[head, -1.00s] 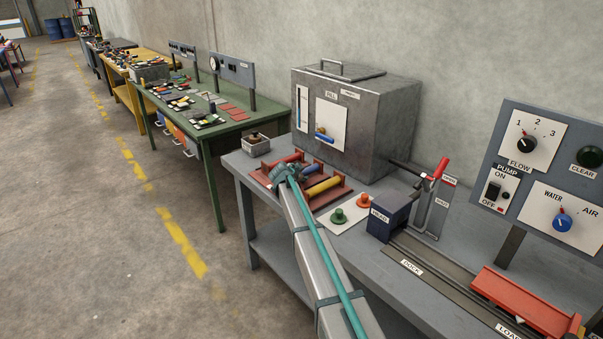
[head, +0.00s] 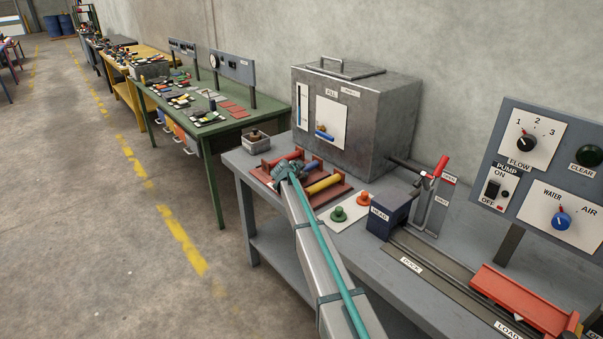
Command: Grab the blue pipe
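The blue pipe (head: 311,166) lies in a red-brown rack (head: 335,191) on the grey bench, between a red pipe (head: 291,157) and a yellow pipe (head: 324,183). Only its right end shows clearly in the head view; my gripper and arm hide the rest. My gripper (head: 283,173) is at the left part of the rack, over or beside the blue pipe's hidden end. Its fingers are too small and covered to tell whether they are open or touch the pipe.
A metal tank (head: 352,115) stands right behind the rack. Green (head: 338,214) and orange (head: 363,198) knobs on a white plate and a dark blue block (head: 388,213) are to the right. A small open box (head: 256,142) sits at the bench's back left corner.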

